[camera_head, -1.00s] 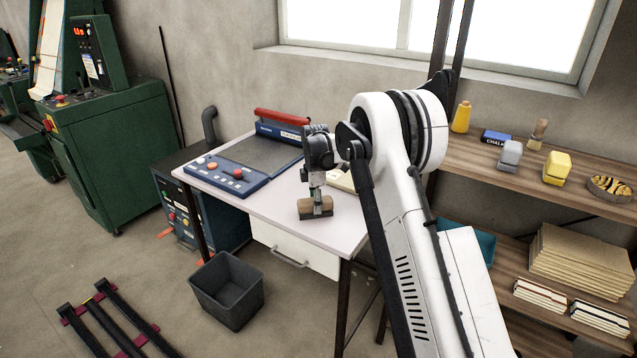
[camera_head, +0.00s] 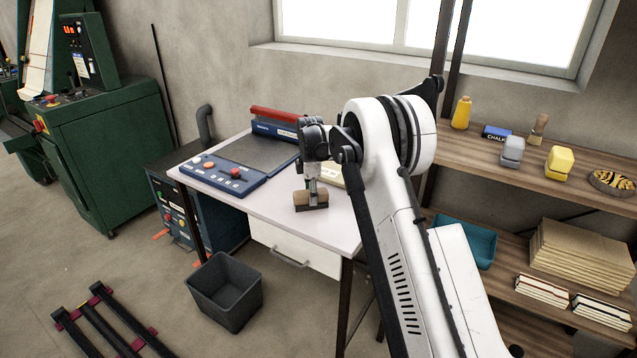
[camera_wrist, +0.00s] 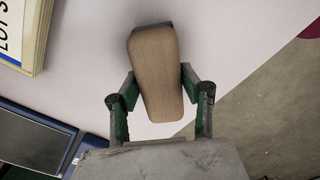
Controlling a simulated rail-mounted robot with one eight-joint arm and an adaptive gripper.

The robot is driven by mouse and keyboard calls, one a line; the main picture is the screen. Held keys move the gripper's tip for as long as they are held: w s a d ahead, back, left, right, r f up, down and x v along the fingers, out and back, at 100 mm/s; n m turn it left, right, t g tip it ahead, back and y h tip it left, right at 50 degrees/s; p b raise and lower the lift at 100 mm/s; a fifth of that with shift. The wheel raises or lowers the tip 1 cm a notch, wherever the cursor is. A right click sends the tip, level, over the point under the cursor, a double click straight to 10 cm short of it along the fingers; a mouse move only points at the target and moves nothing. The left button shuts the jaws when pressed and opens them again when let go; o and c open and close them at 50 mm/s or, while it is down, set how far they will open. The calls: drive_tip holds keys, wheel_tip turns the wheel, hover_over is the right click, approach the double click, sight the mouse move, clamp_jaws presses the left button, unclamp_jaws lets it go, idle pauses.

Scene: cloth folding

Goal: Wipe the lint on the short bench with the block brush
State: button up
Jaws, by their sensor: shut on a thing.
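The block brush (camera_head: 311,201) has a wooden body with a dark underside. My gripper (camera_head: 311,188) is shut on it over the short bench (camera_head: 285,217), which has a pale top. In the wrist view the brush's wooden back (camera_wrist: 157,75) lies between the two green fingers of my gripper (camera_wrist: 158,88), slightly tilted. The brush is at or very close to the bench top (camera_wrist: 90,70); I cannot tell whether it touches. No lint can be made out on the visible top; any under the brush is hidden.
A blue machine (camera_head: 225,173) with a red bar stands on the bench's back left. A cream, labelled block (camera_head: 330,175) lies behind the brush, partly hidden by my arm. A grey bin (camera_head: 226,292) stands on the floor in front. Wooden shelves (camera_head: 470,163) with several items are at right.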

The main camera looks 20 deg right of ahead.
drive_tip(key=shift+s+a, duration=0.8)
drive_tip(key=shift+a, duration=0.1)
drive_tip(key=shift+r+p, duration=1.15)
drive_tip(key=shift+r, duration=3)
